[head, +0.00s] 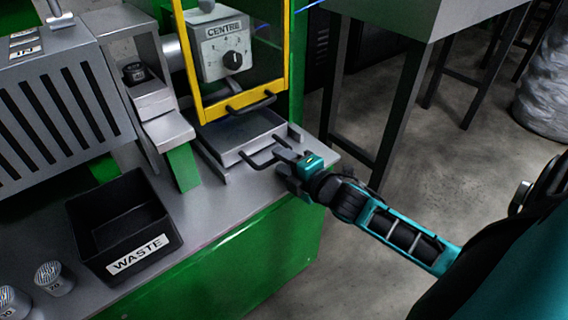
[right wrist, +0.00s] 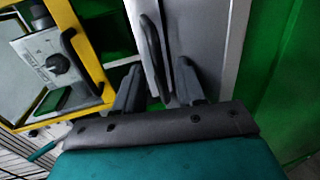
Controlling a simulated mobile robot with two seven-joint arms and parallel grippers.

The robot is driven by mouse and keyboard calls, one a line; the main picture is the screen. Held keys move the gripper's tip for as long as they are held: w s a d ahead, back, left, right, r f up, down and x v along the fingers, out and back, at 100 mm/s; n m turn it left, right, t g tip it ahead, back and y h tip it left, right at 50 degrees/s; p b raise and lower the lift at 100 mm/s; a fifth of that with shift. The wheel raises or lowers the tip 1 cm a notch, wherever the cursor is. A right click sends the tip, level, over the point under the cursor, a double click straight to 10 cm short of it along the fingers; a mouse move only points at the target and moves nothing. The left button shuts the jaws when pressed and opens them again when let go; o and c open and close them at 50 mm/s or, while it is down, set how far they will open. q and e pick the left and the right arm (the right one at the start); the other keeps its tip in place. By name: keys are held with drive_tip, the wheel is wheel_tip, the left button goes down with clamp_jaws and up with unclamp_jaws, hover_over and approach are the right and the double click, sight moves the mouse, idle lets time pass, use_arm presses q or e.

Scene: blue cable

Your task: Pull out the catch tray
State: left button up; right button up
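The catch tray (head: 235,136) is a shallow grey metal tray under the yellow-framed guard, with a dark bar handle (head: 261,157) at its front. My right gripper (head: 283,164) is at this handle, reaching in from the right. In the right wrist view its two dark fingers (right wrist: 158,88) stand apart, with the handle (right wrist: 151,48) between them. A gap shows on each side of the handle, so the gripper looks open around it. The tray front (right wrist: 183,28) also shows there. My left gripper is not in view.
The yellow-framed guard (head: 196,80) with its own dark handle (head: 250,101) is just above the tray. A black WASTE bin (head: 165,218) stands on the grey bench, left of the tray. A metal table (head: 385,15) is at the back right. The floor in front of the bench is clear.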

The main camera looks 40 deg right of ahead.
drive_tip(key=shift+w, duration=0.1)
drive_tip(key=shift+c, duration=0.3)
clamp_jaws()
idle(0.4)
